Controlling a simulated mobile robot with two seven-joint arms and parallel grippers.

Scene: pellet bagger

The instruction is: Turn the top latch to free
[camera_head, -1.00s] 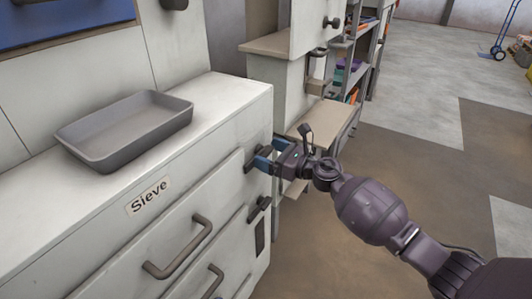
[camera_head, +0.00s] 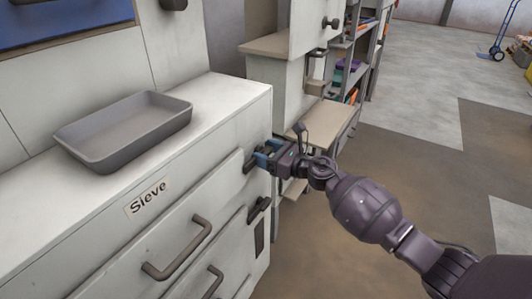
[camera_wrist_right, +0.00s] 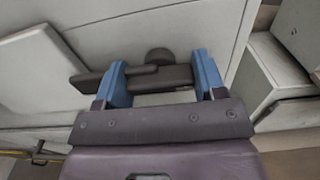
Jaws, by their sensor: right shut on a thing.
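The top latch (camera_head: 249,166) is a dark bar on the right end of the white cabinet's front, beside the upper drawer. My right gripper (camera_head: 264,157) is at this latch, its blue fingers shut on it. In the right wrist view the latch (camera_wrist_right: 162,78) shows as a dark bar with a round pivot, lying between and partly behind the fingers of the right gripper (camera_wrist_right: 162,82). The bar looks nearly level there and sticks out past the left finger. A second dark latch (camera_head: 258,209) sits lower on the same cabinet. My left gripper is out of view.
Drawer handles (camera_head: 178,250) stick out below. Another cabinet (camera_head: 267,75) with a ledge stands behind. Open floor (camera_head: 420,170) lies to the right.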

